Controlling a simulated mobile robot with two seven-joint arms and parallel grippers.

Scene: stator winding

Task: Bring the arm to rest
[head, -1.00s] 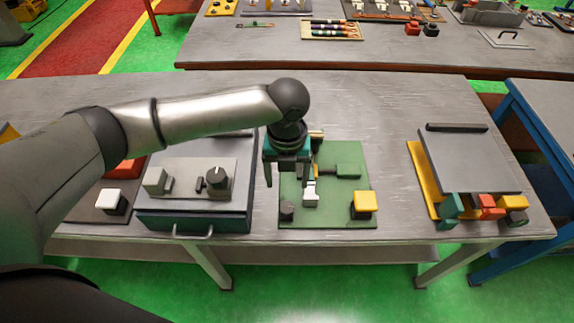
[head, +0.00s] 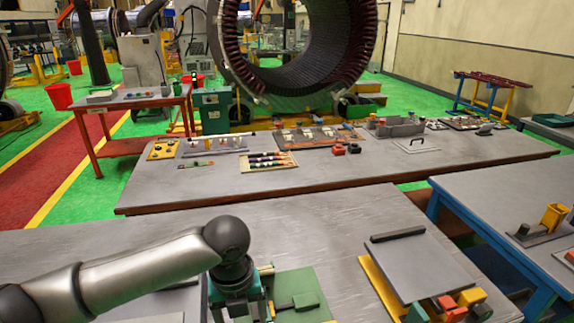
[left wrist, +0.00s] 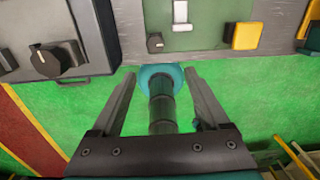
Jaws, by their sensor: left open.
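My left arm comes in from the left in the head view, bent at a dark round joint, with my left gripper (head: 237,306) over the near table beside a green board (head: 310,287). Its fingertips are not clear there. In the left wrist view, my left gripper (left wrist: 160,75) has its two fingers spread apart and empty. A dark cylinder with a teal disc shows between them; I cannot tell what it is or how far away it lies. The green board (left wrist: 207,38) is ahead, with a yellow block (left wrist: 245,36) and a dark knob. My right gripper is not in view.
A grey panel on a yellow stand (head: 415,263) lies right of the green board. A grey box with a black knob (left wrist: 45,62) is left of it. A second table (head: 210,188) with trays and parts stands behind. A blue-framed table (head: 470,190) is at right.

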